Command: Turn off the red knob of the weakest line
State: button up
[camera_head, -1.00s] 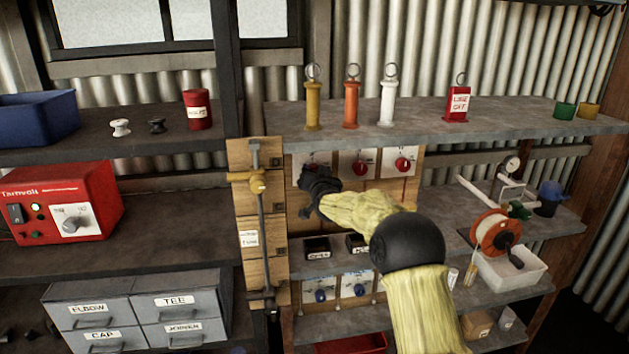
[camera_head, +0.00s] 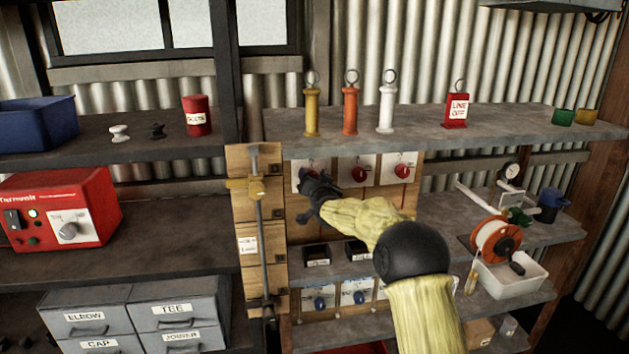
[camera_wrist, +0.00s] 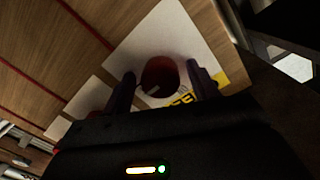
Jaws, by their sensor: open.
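Three red knobs on white plates sit in a row on a wooden board under the upper shelf. The left red knob (camera_wrist: 160,77) lies between the two fingers of my gripper (camera_wrist: 161,90) in the wrist view, with a gap at each side. In the head view my gripper (camera_head: 317,190) covers most of the left knob's plate (camera_head: 306,174). The middle red knob (camera_head: 359,174) and right red knob (camera_head: 402,171) show clearly. My gripper is open. Two small black boxes (camera_head: 317,254) stand below the knobs; their readings are too small to tell.
A vertical metal rod with a brass clamp (camera_head: 258,187) stands just left of my gripper. Blue knobs (camera_head: 320,303) sit lower down. Yellow, orange and white ringed tags (camera_head: 351,108) and a red "LINE OFF" tag (camera_head: 457,108) stand on the upper shelf. A reel (camera_head: 495,238) is at the right.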

jog(key=b+v, duration=0.3)
jog(key=v, duration=1.4)
jog(key=shift+s, duration=0.2)
jog(key=shift+d+r, duration=0.1)
jog(key=s+d+f+n+g+h, duration=0.25)
jog(key=s+d+f+g, duration=0.45)
jog(key=s+d+f, duration=0.45)
jog(key=s+d+f+g+h, duration=0.1)
jog(key=s+d+f+g, duration=0.3)
jog(key=s, duration=0.6)
jog(key=s+d+f+g+h, duration=0.1)
jog(key=s+d+f+g, duration=0.3)
jog(key=s, duration=0.6)
notch_tip(320, 180, up, 17)
jog(key=p, duration=1.8)
jog(key=shift+s+a+t, duration=0.35)
jog(key=shift+t, duration=0.05)
